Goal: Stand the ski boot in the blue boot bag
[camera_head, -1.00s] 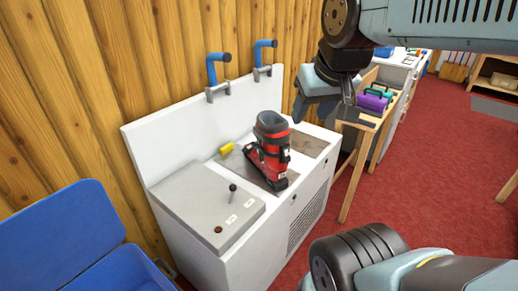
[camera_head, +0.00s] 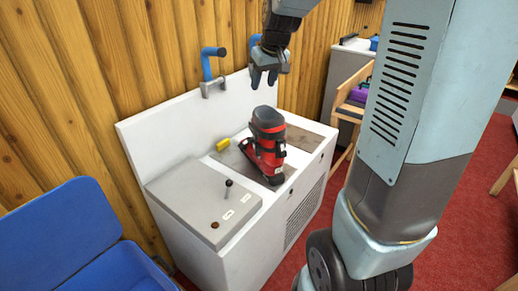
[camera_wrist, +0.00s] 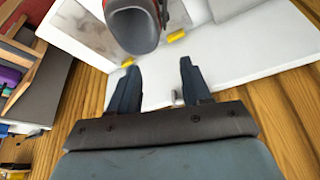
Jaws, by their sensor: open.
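The red and black ski boot (camera_head: 267,148) stands upright on the dark plate of the white bench; its dark cuff opening (camera_wrist: 136,28) shows at the top of the wrist view. A blue, soft-edged container with a raised flap (camera_head: 55,225), seemingly the blue boot bag, is at the lower left of the head view, cut off by the frame; its inside is mostly hidden. My gripper (camera_head: 265,78) is open and empty, above and behind the boot. In the wrist view its two fingers (camera_wrist: 157,80) are apart, pointing toward the boot without touching it.
Red floor lies to the right.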

